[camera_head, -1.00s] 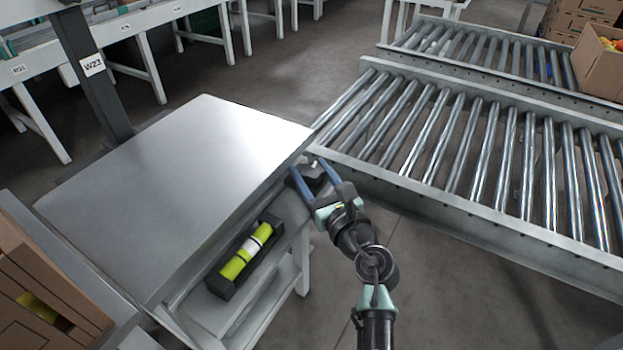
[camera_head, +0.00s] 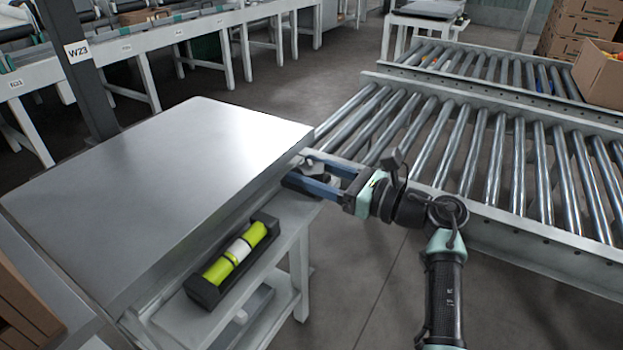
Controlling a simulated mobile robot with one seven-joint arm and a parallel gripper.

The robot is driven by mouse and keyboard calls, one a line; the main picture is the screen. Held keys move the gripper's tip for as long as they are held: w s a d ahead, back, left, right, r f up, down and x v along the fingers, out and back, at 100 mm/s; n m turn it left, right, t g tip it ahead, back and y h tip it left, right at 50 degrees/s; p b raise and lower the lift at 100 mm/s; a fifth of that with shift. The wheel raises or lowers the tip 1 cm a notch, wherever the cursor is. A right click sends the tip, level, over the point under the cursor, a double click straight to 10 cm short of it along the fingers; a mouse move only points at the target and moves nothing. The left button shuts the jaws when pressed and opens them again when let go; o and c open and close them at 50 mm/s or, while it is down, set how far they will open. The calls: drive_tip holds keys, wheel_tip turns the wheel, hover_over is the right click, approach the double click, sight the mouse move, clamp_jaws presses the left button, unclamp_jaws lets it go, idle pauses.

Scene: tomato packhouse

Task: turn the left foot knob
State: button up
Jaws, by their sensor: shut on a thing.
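A dark foot knob (camera_head: 311,169) sits at the right corner of the steel-topped stand (camera_head: 165,165), just below the top plate. It is small and partly hidden by the fingers. My gripper (camera_head: 303,177) comes in from the right with its two blue fingers, one on each side of the knob, and is shut on it. A yellow-green level vial (camera_head: 241,252) with a pale middle band lies in a black holder (camera_head: 207,294) on the front of the stand. The bubble is too small to make out.
A roller conveyor (camera_head: 470,150) runs close on the right, behind my arm. Cardboard boxes (camera_head: 607,80) stand at the far right, and another carton (camera_head: 25,315) at the lower left. A dark post (camera_head: 82,75) marked W23 rises behind the stand.

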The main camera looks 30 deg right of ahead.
drive_tip(key=shift+f, duration=0.1)
idle(0.3)
drive_tip(key=o, duration=1.3)
drive_tip(key=p+v, duration=0.4)
drive_tip(key=v, duration=0.9)
drive_tip(key=shift+w, duration=0.1)
